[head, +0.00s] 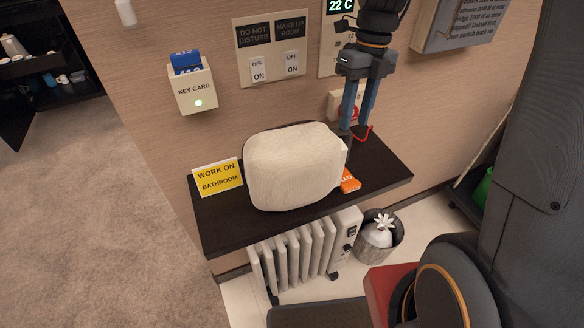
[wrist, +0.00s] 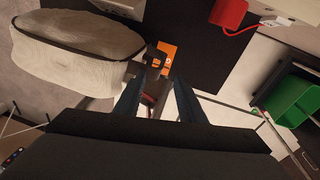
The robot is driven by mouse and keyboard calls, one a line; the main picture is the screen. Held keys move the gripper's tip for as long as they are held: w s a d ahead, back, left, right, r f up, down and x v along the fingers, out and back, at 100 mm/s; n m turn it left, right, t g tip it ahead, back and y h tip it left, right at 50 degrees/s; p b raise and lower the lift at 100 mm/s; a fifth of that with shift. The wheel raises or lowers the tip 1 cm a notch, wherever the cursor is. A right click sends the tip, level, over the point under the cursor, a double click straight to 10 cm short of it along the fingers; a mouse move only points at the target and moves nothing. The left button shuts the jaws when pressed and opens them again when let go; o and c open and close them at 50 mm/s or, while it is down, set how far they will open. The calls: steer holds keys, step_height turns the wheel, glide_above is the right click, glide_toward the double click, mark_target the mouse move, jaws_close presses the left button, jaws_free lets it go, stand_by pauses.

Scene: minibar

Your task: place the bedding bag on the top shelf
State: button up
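The bedding bag, a plump cream-coloured bag (head: 292,165), lies on a dark wall shelf (head: 385,178). In the wrist view the bag (wrist: 80,55) fills the upper left, with a dark seam along it. My gripper (head: 352,132) points down at the bag's right end, close to a small tab there. In the wrist view its two fingers (wrist: 157,82) are apart, with the bag's end just beyond the left fingertip. Nothing is clearly held between them. I cannot tell whether a finger touches the bag. No higher shelf is identifiable.
A yellow sign (head: 218,178) stands left of the bag; an orange packet (head: 350,182) lies right of it. A red plug with a cord (wrist: 229,12) is by the wall. Below are a white radiator (head: 298,252) and a bin (head: 379,237). Open carpet lies left.

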steer(key=shift+s+a+f+p, duration=0.15)
steer(key=shift+f+p, duration=0.35)
steer(key=shift+f, duration=1)
steer(key=shift+s+a+f+p, duration=0.15)
steer(key=shift+f+p, duration=0.35)
steer(key=shift+f, duration=0.95)
jaws_close()
